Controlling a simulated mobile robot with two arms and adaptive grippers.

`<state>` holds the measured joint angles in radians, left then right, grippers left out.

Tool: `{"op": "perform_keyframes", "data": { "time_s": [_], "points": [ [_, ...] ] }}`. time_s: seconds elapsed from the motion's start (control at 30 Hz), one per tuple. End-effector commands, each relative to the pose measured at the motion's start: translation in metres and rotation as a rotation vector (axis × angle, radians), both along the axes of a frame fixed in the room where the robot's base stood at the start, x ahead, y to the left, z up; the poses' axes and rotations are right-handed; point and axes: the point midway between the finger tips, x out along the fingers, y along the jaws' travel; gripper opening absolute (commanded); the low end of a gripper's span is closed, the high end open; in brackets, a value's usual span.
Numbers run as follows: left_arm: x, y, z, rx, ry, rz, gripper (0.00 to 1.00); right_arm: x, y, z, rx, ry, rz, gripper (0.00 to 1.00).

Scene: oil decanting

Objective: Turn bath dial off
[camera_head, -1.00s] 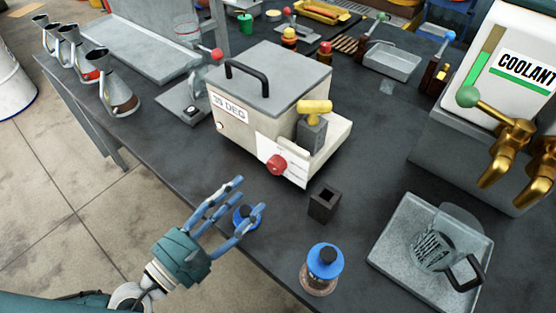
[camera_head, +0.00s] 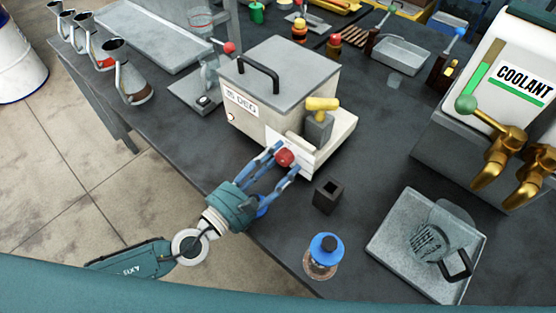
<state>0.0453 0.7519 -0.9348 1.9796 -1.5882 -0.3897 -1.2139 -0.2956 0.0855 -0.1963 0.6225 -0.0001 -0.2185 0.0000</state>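The bath is a pale box with a grey lid (camera_head: 282,70), a black handle and a "DEG" label on its front, standing on the dark bench. Its red round dial (camera_head: 284,157) sits low on the white front panel. My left gripper (camera_head: 286,160) is at the dial, with its blue fingers spread on either side of it. The gap between the fingers looks wider than the dial, so the gripper appears open; contact cannot be told. The fingers hide part of the panel. My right gripper is not in view.
A small black square holder (camera_head: 327,196) and a blue-capped bottle (camera_head: 325,255) stand nearby. A tray (camera_head: 388,240) with a glass beaker is at the right, below the coolant dispenser (camera_head: 520,85). Metal jugs (camera_head: 127,75) stand at the left.

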Motion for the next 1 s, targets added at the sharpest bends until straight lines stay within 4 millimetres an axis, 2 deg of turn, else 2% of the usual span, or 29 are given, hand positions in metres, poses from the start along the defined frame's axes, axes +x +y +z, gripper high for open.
{"op": "perform_keyframes", "data": {
  "time_s": [0.03,0.2,0.37,0.57,0.87,0.9,1.0],
  "points": [
    [0.000,0.000,0.000,0.000,0.000,0.000,0.39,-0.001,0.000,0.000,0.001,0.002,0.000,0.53],
    [0.000,0.000,0.001,-0.001,-0.001,0.000,0.08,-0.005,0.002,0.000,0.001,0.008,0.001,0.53],
    [0.000,0.000,0.000,-0.011,0.003,0.000,0.07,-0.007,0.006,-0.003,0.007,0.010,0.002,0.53],
    [0.001,0.000,-0.001,-0.170,0.112,0.001,0.07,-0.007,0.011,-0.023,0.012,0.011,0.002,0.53],
    [0.002,0.001,0.005,-0.207,0.137,0.001,0.07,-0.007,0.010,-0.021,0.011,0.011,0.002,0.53],
    [0.002,0.001,0.005,-0.206,0.137,0.001,0.35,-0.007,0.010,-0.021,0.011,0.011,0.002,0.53],
    [0.002,0.001,0.005,-0.205,0.138,0.001,0.53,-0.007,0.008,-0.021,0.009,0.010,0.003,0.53]
  ]
}}
